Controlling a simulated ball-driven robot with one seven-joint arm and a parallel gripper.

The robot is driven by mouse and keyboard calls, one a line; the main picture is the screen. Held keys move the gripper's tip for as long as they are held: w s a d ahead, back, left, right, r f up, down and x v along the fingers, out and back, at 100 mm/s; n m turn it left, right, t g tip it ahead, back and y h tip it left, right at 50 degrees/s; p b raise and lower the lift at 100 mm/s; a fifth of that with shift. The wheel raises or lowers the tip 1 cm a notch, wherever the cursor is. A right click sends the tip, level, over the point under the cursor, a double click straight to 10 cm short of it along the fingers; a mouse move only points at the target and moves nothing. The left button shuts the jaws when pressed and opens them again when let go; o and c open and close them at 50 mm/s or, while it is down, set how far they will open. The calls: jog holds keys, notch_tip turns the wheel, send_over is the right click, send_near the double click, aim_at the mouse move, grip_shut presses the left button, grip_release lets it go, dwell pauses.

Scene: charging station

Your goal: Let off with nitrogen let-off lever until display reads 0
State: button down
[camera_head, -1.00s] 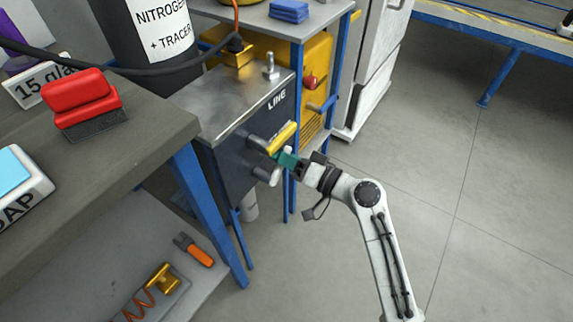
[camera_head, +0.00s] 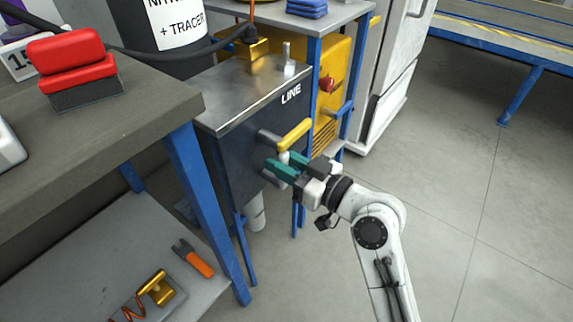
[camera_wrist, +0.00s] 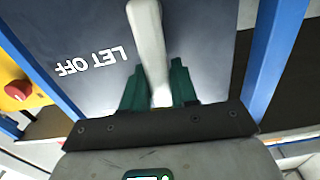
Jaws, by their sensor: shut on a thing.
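The let-off lever is an off-white bar (camera_wrist: 148,40) in the wrist view, beside an upside-down LET OFF label on the dark panel. My gripper (camera_wrist: 158,84) has its teal fingers on both sides of the lever, shut on it. In the head view my gripper (camera_head: 284,162) is at the front of the dark LINE box (camera_head: 236,150), and only the lever's pale end (camera_head: 284,157) shows between the fingers. A yellow-handled lever (camera_head: 294,134) sits just above. I see no display reading in these frames.
A workbench (camera_head: 120,130) with a red block (camera_head: 66,58) stands at the left. A red knob (camera_head: 327,85) on yellow equipment and blue posts are close behind the box. The floor (camera_head: 450,200) at the right is clear.

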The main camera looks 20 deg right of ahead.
jog(key=shift+s+a+f+n, duration=0.1)
jog(key=shift+a+n, duration=0.05)
jog(key=shift+n, duration=0.25)
jog(key=c, duration=1)
grip_release()
jog(key=shift+o, duration=0.2)
jog(key=shift+s, duration=0.1)
jog(key=p+v, duration=0.1)
jog(key=v, duration=0.9)
jog(key=shift+s, duration=0.25)
